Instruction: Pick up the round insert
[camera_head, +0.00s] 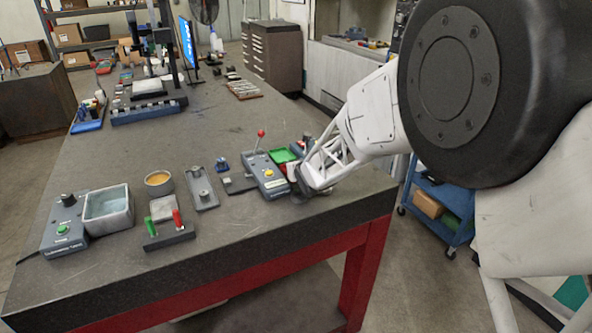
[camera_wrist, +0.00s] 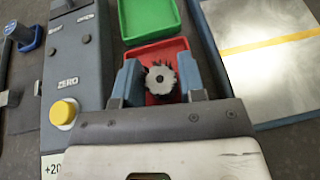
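A round grey insert with a notched edge (camera_wrist: 160,80) shows in the wrist view, over the red tray (camera_wrist: 158,52). A dark fringe shows around its upper side. My gripper (camera_wrist: 160,78) has its two blue-grey fingers apart, one on each side of the insert. In the head view my gripper (camera_head: 300,185) is low at the table's right edge, and my arm hides the insert.
A green tray (camera_wrist: 147,17) adjoins the red one. A grey control box with a yellow button (camera_wrist: 64,112) stands to the left, and a metal plate with a yellow stripe (camera_wrist: 268,50) lies to the right. A red-knobbed lever (camera_head: 260,134) rises near my gripper.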

